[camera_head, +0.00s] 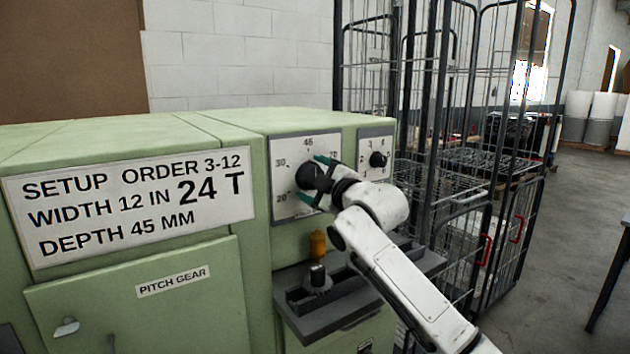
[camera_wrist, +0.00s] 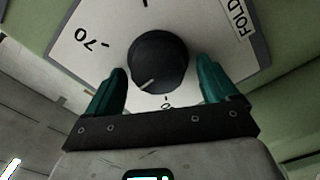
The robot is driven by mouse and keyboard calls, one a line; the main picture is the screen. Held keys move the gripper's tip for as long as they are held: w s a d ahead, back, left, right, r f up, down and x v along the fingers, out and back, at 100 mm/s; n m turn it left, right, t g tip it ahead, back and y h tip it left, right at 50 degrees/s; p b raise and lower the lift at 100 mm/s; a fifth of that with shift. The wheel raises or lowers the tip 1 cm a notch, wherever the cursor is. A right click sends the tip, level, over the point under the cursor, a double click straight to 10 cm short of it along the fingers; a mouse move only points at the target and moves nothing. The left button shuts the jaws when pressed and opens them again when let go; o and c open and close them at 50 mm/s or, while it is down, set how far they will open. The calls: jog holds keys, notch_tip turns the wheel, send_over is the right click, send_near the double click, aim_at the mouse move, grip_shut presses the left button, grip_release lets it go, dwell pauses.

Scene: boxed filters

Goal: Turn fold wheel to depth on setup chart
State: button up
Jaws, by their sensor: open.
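The fold wheel is a round black knob (camera_head: 309,176) on a white dial plate (camera_head: 284,205) marked 20, 30, 45 and 70 in the head view. In the wrist view the knob (camera_wrist: 160,58) shows a pale pointer line slanting to its lower left, with an inverted 70 at upper left. The setup chart (camera_head: 130,203) reads order 3-12, width 12 in, 24 T, depth 45 mm. My gripper (camera_head: 314,180) is open, its green fingers on either side of the knob. In the wrist view my gripper (camera_wrist: 163,72) shows small gaps beside the knob; contact is unclear.
A smaller black knob (camera_head: 378,159) on its own plate is right of the dial. Below are a dark tray (camera_head: 345,320) with a small knob and an orange part (camera_head: 318,244). Wire cage trolleys (camera_head: 480,150) stand close on the right. Floor beyond is open.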

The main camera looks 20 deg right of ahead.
jog(key=shift+s, duration=0.1)
jog(key=v, duration=1)
jog(key=shift+s+b, duration=0.3)
jog(key=shift+b, duration=0.1)
jog(key=shift+d, duration=0.1)
